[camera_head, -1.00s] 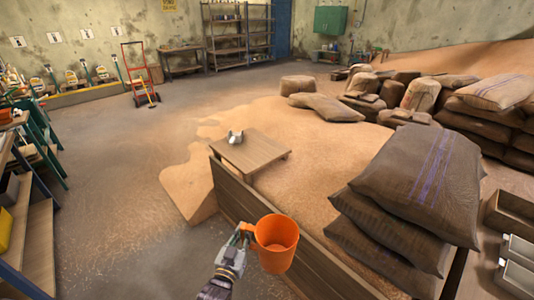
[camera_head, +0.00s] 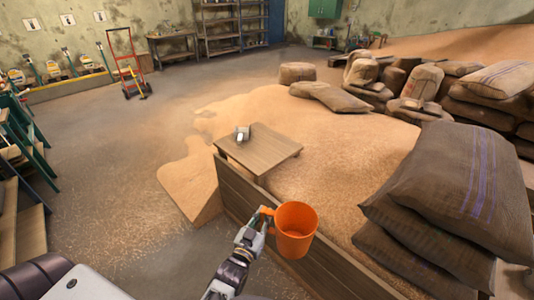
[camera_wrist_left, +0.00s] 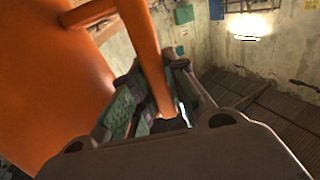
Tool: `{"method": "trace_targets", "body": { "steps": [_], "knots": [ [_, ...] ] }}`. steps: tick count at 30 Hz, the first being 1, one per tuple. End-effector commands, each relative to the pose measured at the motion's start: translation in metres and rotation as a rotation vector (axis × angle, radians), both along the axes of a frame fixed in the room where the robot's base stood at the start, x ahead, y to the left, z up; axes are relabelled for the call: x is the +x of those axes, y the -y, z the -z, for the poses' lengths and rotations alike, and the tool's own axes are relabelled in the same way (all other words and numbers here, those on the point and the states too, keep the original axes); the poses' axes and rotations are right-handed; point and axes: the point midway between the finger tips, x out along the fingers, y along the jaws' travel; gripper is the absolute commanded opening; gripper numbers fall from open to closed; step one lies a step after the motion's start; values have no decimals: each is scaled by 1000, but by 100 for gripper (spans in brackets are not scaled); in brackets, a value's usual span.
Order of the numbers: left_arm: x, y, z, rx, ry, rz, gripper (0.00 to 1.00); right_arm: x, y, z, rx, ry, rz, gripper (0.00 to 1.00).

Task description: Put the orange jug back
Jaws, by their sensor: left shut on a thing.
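The orange jug (camera_head: 295,230) is upright in the head view, its open mouth facing up, and looks empty. My left gripper (camera_head: 262,222) is shut on its handle, at the jug's left side. The jug is held in front of the wooden plank wall of the grain bin. In the left wrist view the jug's orange body (camera_wrist_left: 50,70) fills the left side, and its handle (camera_wrist_left: 150,60) runs down between the fingers (camera_wrist_left: 150,105). My right gripper is not in view.
A low wooden table (camera_head: 258,150) with a small metal object (camera_head: 242,133) stands by the grain heap (camera_head: 340,150). The plank wall (camera_head: 250,195) runs below the jug. Stacked sacks (camera_head: 450,190) rise at the right. The floor (camera_head: 110,160) at left is open.

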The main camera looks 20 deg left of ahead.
Motion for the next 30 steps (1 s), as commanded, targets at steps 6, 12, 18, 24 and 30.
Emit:
{"method": "trace_targets", "body": {
  "steps": [6,12,18,24,30],
  "knots": [
    [0,0,-1,-1,1,0,0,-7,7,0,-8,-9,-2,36],
    [0,0,-1,-1,1,0,0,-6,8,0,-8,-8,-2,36],
    [1,0,-2,-1,2,0,0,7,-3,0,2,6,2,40],
    [14,0,-18,-1,5,0,0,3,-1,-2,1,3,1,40],
    [41,-1,-56,-1,8,-1,0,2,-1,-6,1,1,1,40]
  ]
}}
